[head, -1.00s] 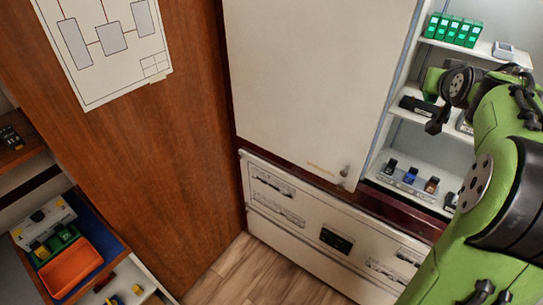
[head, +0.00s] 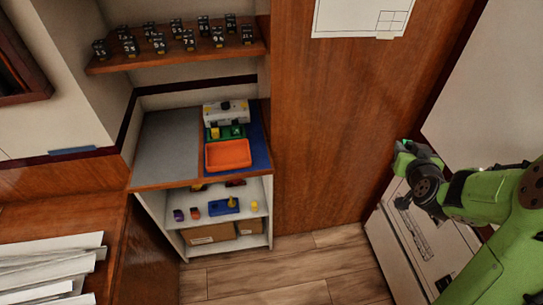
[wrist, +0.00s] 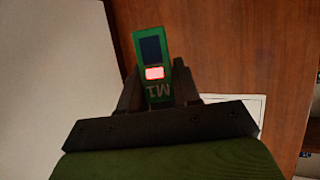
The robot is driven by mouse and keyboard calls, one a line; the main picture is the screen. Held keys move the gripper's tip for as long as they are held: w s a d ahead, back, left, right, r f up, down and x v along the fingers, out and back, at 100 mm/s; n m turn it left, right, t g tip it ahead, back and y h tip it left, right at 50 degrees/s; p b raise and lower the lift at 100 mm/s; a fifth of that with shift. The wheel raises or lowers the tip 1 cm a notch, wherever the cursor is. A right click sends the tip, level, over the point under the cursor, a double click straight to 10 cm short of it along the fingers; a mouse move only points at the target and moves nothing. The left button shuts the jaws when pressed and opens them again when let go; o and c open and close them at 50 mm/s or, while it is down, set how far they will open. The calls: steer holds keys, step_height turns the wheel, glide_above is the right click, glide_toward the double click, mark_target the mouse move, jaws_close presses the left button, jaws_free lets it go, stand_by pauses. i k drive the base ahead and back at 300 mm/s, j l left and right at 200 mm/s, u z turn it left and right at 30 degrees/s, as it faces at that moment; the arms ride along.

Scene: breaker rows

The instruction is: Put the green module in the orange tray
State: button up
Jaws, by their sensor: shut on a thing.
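The green module (wrist: 150,50) shows in the wrist view, with a dark panel, a lit pinkish-red window and the marking "M1". My gripper (wrist: 158,88) is shut on it, one dark finger on each side. In the head view my arm is at the right, and the module is not clearly visible there. The orange tray (head: 228,154) sits on a blue mat on the counter left of centre, well to the left of my arm. It looks empty.
A white device (head: 227,113) and a green holder stand behind the tray. The grey counter top (head: 165,145) beside it is bare. A shelf (head: 180,50) above carries several small dark blocks. A wooden panel (head: 318,130) stands between the counter and my arm.

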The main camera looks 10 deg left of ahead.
mark_target(229, 163)
steer(key=i+u, duration=0.15)
steer(key=u, duration=0.4)
steer(key=i+u, duration=0.15)
steer(key=u, duration=0.4)
steer(key=i+l+u, duration=0.1)
steer(key=u, duration=0.5)
steer(key=i+l+u, duration=0.15)
steer(key=u, duration=0.4)
steer(key=i+l+u, duration=0.1)
steer(key=l+u, duration=0.15)
steer(key=u, duration=0.3)
steer(key=l+u, duration=0.2)
steer(key=u, duration=0.35)
steer(key=l+u, duration=0.25)
steer(key=u, duration=0.35)
steer(key=l+u, duration=0.25)
steer(key=u, duration=0.3)
steer(key=k+j, duration=0.05)
